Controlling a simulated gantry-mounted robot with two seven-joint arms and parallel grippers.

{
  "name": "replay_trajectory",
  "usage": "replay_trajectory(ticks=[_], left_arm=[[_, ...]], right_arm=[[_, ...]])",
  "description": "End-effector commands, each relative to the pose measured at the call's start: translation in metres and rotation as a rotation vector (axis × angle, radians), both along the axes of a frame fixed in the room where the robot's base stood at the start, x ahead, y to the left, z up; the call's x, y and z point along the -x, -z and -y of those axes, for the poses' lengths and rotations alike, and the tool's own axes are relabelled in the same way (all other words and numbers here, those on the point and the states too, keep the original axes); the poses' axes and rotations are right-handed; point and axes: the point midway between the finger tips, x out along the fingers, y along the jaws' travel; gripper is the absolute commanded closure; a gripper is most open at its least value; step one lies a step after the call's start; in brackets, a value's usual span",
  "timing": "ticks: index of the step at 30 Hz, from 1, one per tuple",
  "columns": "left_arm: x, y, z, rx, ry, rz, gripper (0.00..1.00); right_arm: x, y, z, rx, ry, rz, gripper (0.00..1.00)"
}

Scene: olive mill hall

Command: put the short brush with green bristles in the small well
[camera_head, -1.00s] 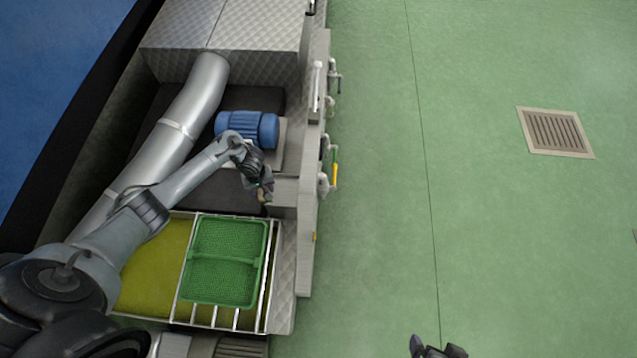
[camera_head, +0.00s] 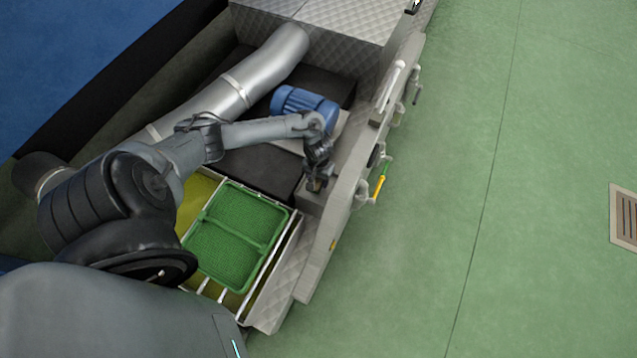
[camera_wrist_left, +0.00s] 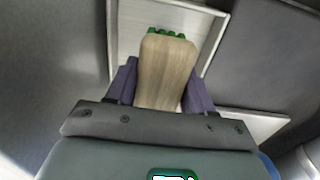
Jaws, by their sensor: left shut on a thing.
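My left gripper (camera_head: 316,184) is over the metal ledge beside the dark panel, at the right side of the machine. In the left wrist view its purple-grey fingers (camera_wrist_left: 160,90) are shut on the brush (camera_wrist_left: 166,72), one on each side of its pale wooden body. Green bristles show at the brush's far end. Beyond it lies a light rectangular recess with a raised rim (camera_wrist_left: 218,42), which looks like the small well. The brush overlaps it in the picture; I cannot tell the height between them. My right gripper is out of view.
A green two-part basket (camera_head: 237,236) sits on rails over a yellow-green tank, left of the ledge. A blue motor (camera_head: 305,104) and a thick silver pipe (camera_head: 235,88) are behind. Pipes and a yellow-green handle (camera_head: 380,182) line the machine's outer side. Green floor is open at right.

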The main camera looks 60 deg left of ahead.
Motion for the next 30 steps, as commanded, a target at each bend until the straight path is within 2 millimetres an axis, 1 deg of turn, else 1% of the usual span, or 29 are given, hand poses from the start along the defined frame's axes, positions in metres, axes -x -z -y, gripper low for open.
replay_trajectory(ticks=[3,7,9,17,22,23,27,30], left_arm=[[0.0,0.017,0.0,0.001,0.0,-0.001,0.81],[0.0,0.032,0.0,0.0,-0.001,0.0,0.81],[0.0,0.035,0.0,0.0,0.0,0.0,0.81],[0.0,0.033,0.0,0.0,0.0,0.0,0.81],[0.0,0.037,0.0,0.001,-0.001,-0.001,0.81],[0.0,0.037,0.0,0.001,0.0,-0.001,0.43],[0.0,0.037,0.0,0.001,0.0,-0.001,0.22],[0.0,0.037,0.0,0.0,0.0,0.0,0.22]], right_arm=[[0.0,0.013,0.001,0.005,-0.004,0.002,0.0],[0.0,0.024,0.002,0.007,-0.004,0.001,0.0],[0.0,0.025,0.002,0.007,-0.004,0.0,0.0],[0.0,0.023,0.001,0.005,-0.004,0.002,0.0],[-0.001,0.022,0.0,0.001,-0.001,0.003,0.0],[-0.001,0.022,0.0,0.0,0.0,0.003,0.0],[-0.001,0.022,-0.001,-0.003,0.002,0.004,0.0],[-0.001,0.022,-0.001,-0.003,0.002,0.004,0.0]])
